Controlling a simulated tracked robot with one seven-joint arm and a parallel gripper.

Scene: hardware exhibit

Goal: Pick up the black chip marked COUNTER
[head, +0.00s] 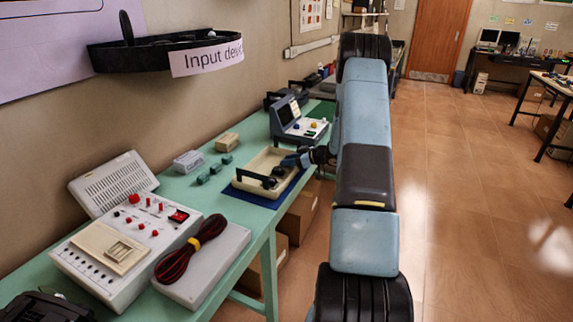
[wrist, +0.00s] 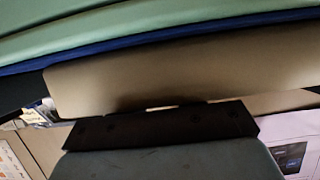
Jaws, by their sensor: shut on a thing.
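A shallow cream tray (head: 246,181) stands on a blue mat on the green bench, and its pale wall (wrist: 190,75) fills the middle of the wrist view. My gripper (head: 282,168) reaches into the tray from the right, low between its walls. It is shut on a small dark thing, which appears to be the black chip. The fingers largely hide it, and no COUNTER marking can be read. A black bar-like shape (head: 258,178) lies across the tray's left part. In the wrist view a dark bar with screw heads (wrist: 160,125) crosses the lower middle.
A blue instrument (head: 300,120) stands just behind the tray. Small green blocks (head: 215,168) and a tan block (head: 227,142) lie to its left. A white trainer panel (head: 125,245) and a coiled red-black cable (head: 190,245) are nearer.

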